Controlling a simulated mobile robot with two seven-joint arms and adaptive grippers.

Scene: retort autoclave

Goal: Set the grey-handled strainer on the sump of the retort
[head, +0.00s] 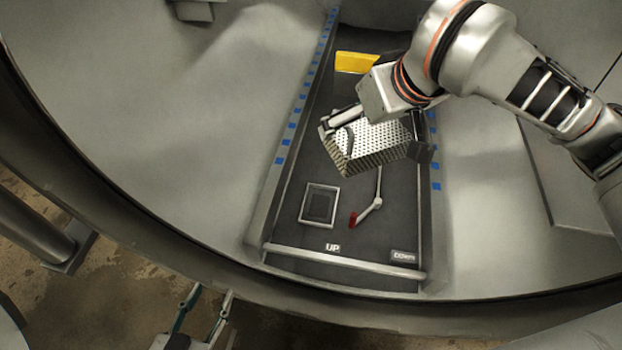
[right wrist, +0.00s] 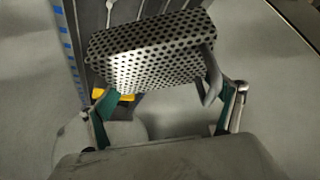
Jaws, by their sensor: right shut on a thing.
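The strainer (head: 372,146) is a perforated metal box, held tilted above the dark floor strip inside the retort. My right gripper (head: 376,124) is shut on it, with fingers at its two sides. In the right wrist view the strainer (right wrist: 150,50) lies between and beyond the fingers, and its grey curved handle (right wrist: 212,75) shows at its right. A square dark recess with a pale frame (head: 304,204), which looks like the sump, lies on the strip below and left of the strainer, uncovered. My left gripper (head: 208,294) is open and empty outside the retort's rim.
A lever with a red tip (head: 354,219) lies on the strip right of the recess. A yellow block (head: 356,62) is at the strip's far end. Blue marks line both strip edges. A pale bar (head: 340,261) crosses its near end. The retort's curved rim (head: 340,312) runs in front.

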